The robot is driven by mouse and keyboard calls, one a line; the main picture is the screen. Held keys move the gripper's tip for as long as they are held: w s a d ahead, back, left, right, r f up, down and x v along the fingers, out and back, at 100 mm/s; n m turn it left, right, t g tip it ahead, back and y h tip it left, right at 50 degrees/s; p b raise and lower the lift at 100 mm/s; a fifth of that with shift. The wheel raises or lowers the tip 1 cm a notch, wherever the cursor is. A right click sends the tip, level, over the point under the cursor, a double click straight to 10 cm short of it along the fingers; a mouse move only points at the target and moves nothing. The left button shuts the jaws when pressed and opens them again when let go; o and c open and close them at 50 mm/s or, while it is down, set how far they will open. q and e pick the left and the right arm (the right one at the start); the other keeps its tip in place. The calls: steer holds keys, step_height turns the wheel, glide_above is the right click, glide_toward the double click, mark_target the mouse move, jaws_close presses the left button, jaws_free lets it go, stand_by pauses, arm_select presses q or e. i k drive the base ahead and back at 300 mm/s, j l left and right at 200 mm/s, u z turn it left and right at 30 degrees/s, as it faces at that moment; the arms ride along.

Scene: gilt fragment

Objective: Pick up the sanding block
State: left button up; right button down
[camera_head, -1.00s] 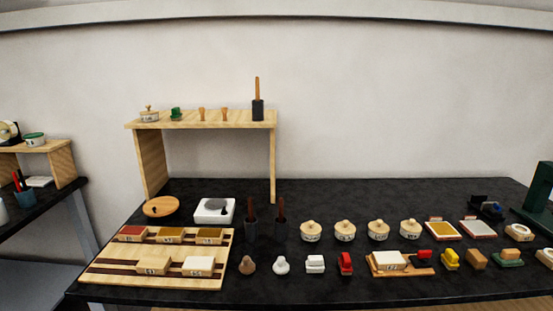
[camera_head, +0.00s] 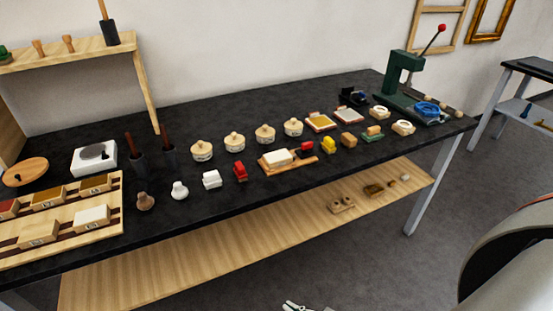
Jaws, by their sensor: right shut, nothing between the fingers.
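Several small blocks stand in a row on the black worktop (camera_head: 240,110). A plain tan-brown block (camera_head: 348,140) looks most like the sanding block, but I cannot be sure at this size. A yellow block (camera_head: 328,145) stands left of it, and a green-based block (camera_head: 373,133) right of it. My right gripper (camera_head: 290,304) shows only partly at the bottom edge, low in front of the worktop and well apart from the blocks. It is shut and empty. My left gripper is not in view.
Lidded pots (camera_head: 234,142) stand behind the blocks. A green press (camera_head: 400,75) stands at the far right end. A wooden lower shelf (camera_head: 200,255) runs under the worktop and holds a few small things. The grey floor (camera_head: 480,160) to the right is open.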

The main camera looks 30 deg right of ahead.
mark_target(350, 142)
steer(key=z, duration=1.35)
